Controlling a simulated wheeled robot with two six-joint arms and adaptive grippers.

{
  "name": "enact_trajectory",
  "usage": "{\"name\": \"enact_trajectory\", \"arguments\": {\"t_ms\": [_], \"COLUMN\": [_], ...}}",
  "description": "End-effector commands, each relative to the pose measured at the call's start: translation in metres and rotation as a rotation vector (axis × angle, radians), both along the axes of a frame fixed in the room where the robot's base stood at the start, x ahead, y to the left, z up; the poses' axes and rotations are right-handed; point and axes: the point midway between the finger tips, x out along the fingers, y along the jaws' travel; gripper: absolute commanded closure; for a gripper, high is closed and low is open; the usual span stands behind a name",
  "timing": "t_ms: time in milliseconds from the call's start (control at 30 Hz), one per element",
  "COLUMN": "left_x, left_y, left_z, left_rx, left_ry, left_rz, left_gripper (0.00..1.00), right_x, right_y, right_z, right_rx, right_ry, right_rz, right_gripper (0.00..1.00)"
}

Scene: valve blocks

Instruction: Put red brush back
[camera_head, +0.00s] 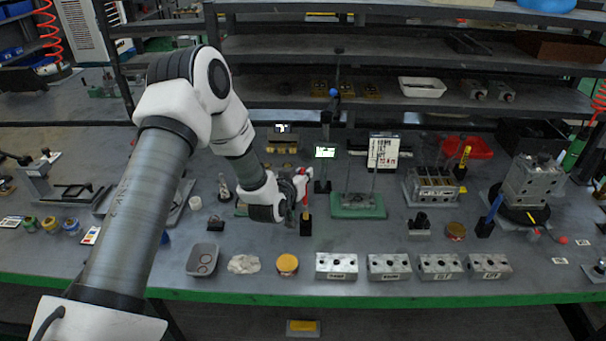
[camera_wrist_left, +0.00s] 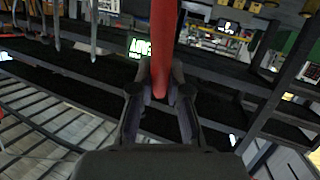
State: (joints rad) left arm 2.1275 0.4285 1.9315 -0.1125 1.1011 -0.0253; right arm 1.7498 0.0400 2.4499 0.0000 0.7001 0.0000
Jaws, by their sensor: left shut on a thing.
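The red brush (camera_head: 304,174) is in my left gripper (camera_head: 300,187), above the middle of the bench. In the left wrist view its red handle (camera_wrist_left: 163,45) runs down between the two fingers of my left gripper (camera_wrist_left: 160,97), which are shut on it. A small black holder block (camera_head: 305,227) stands on the bench just below the gripper in the head view. I cannot tell whether the brush's lower end touches the holder. My right gripper is not in view.
A blue brush (camera_head: 496,204) and a yellow brush (camera_head: 465,156) stand at the right. Several metal valve blocks (camera_head: 337,266) line the front edge. A green-based fixture (camera_head: 358,208) stands right of the gripper. A grey tray (camera_head: 202,259) and yellow-lidded tin (camera_head: 288,264) are at front left.

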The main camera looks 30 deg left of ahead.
Motion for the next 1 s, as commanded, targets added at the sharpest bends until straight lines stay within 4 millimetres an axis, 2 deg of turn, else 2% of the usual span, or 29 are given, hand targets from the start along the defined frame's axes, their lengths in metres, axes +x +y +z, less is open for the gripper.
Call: {"name": "enact_trajectory", "arguments": {"t_ms": [33,67,100,133,433,567,633,900,1000], "left_x": [0.000,0.000,0.000,0.000,0.000,0.000,-0.015,-0.083,-0.101], "left_y": [0.000,0.000,0.000,0.000,0.000,0.000,-0.002,-0.017,-0.020], "left_z": [0.001,0.001,0.001,0.001,0.003,0.021,0.015,0.036,0.042], "left_rx": [0.000,0.000,0.000,0.000,0.000,0.000,-0.004,-0.006,-0.004], "left_ry": [-0.001,0.000,0.000,0.000,-0.001,-0.001,0.000,0.000,0.000], "left_rz": [0.000,0.000,0.000,0.000,0.000,0.000,0.002,0.001,0.001], "left_gripper": [1.00,0.77,0.63,0.59,0.59,0.59,0.59,0.59,0.59], "right_x": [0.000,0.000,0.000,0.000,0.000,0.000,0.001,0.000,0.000], "right_y": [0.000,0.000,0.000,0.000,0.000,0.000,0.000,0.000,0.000], "right_z": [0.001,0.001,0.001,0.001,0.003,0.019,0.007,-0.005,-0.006], "right_rx": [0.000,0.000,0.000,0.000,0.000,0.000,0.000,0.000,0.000], "right_ry": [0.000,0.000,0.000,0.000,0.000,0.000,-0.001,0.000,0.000], "right_rz": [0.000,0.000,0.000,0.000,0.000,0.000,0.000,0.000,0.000], "right_gripper": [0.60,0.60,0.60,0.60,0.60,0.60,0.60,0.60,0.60]}}
